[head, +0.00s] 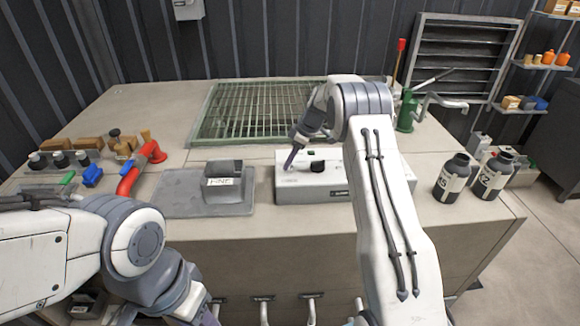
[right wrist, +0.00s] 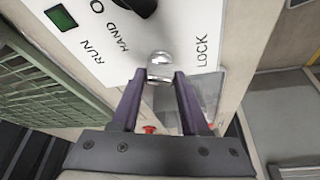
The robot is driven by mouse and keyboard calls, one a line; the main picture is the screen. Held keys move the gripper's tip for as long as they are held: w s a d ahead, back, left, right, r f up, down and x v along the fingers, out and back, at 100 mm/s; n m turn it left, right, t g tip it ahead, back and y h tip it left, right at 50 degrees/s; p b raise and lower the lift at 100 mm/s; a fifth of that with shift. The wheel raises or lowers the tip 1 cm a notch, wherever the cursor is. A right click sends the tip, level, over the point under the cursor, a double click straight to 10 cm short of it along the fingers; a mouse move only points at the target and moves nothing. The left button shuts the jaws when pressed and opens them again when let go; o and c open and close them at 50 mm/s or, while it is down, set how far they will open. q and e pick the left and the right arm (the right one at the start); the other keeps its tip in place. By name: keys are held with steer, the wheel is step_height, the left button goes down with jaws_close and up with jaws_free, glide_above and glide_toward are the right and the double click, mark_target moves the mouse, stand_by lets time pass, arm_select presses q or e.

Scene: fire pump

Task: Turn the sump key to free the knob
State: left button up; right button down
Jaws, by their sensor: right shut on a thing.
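The white control box (head: 312,190) stands on the bench with a black knob (head: 317,167) on its top. In the right wrist view the black knob (right wrist: 142,5) is cut by the top edge, beside the words RUN and HAND. A silver key (right wrist: 160,66) stands at the panel's edge next to the word LOCK. My right gripper (head: 288,166) reaches down to the box's left end. In its wrist view the purple fingers (right wrist: 158,88) close around the silver key. My left arm is at the lower left; its gripper (head: 210,317) is mostly cut off by the bottom edge.
A dark block with a label (head: 222,184) sits on a grey mat (head: 165,197) left of the box. A green grate (head: 262,112) lies behind. A red pipe (head: 135,175) is at left, a green hand pump (head: 406,112) and black bottles (head: 452,178) at right.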

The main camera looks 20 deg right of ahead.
steer(key=shift+w+d+n+g+y+p, duration=0.1)
steer(key=shift+n+g+y+p, duration=0.2)
steer(key=shift+n, duration=0.65)
steer(key=shift+w+n+g+p, duration=0.1)
steer(key=shift+n+g, duration=0.3)
steer(key=shift+n, duration=0.55)
steer(key=shift+s, duration=0.1)
steer(key=shift+c, duration=2)
jaws_free()
steer(key=shift+r, duration=0.1)
steer(key=v, duration=1)
steer(key=shift+r, duration=0.15)
